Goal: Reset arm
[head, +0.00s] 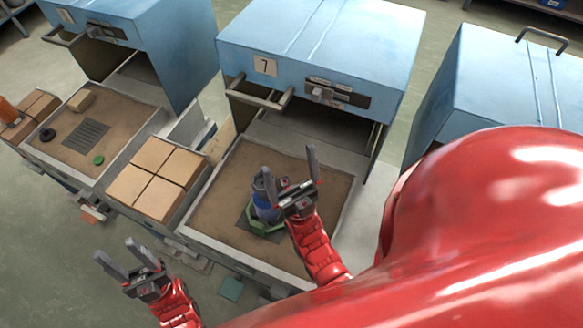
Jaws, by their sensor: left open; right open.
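My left gripper (118,250) is at the lower left, open and empty above the floor. My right gripper (288,160) is open over the middle drawer tray (205,208) of the cabinet marked 7 (330,45). A dark blue cylinder (262,208) stands in that tray on a green base (266,232). My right gripper partly covers the cylinder, and I cannot tell whether they touch.
Cardboard boxes (157,178) stand between the two trays. The left tray (120,165) holds a grate (86,134), a black ring (47,135), a green disc (98,160) and a small tan block (81,100). Another blue cabinet (490,80) is at right. Bare floor (50,250) lies lower left.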

